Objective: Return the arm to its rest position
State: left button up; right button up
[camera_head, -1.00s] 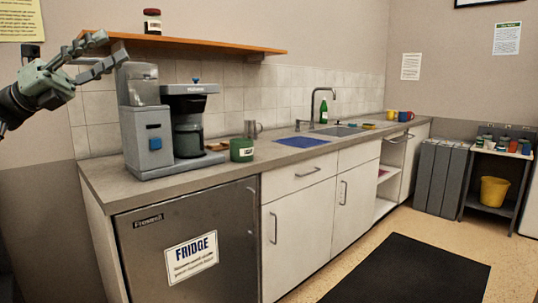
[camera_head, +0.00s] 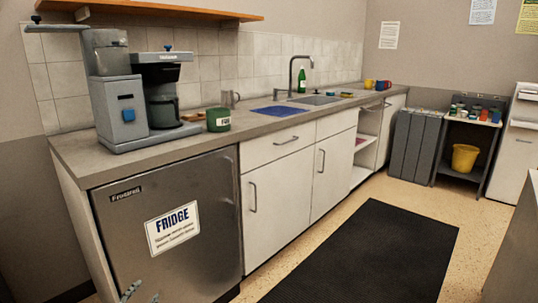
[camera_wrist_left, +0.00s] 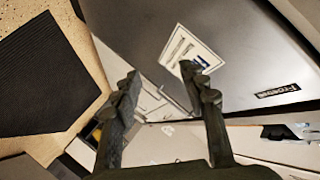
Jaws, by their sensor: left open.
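My left gripper (camera_head: 143,293) shows only by its fingertips at the bottom edge of the head view, in front of the fridge door. In the left wrist view the same gripper (camera_wrist_left: 160,75) has its two dark fingers spread apart with nothing between them. The fridge door (camera_wrist_left: 150,35) with its white label lies beyond the fingers. The rest of the left arm is out of the head view. My right gripper is in neither view.
The grey fridge (camera_head: 165,235) stands under the counter (camera_head: 85,155). A coffee machine (camera_head: 122,110) with a flat grey piece (camera_head: 58,28) sticking out left at its top, and a green mug (camera_head: 218,120), stand on it. A black mat (camera_head: 365,255) lies on the open floor.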

pick_arm(q)
jog(key=s+d+f+n+g, duration=0.2)
jog(key=s+f+g, duration=0.1)
jog(key=s+f, duration=0.65)
jog(key=s+d+f+n+g, duration=0.15)
jog(key=s+f+g, duration=0.25)
jog(key=s+f, duration=0.55)
jog(key=s+d+f+g, duration=0.1)
jog(key=s+f, duration=0.1)
jog(key=s, duration=0.4)
jog(key=s+d+f+n+g, duration=0.1)
jog(key=s+f+g, duration=0.1)
jog(key=s, duration=0.5)
jog(key=s+d+f+n+g, duration=0.1)
jog(key=s+f+g, duration=0.1)
jog(key=s, duration=0.4)
jog(key=shift+s+d+f, duration=0.2)
jog(key=shift+d+f, duration=0.05)
jog(key=shift+f, duration=0.1)
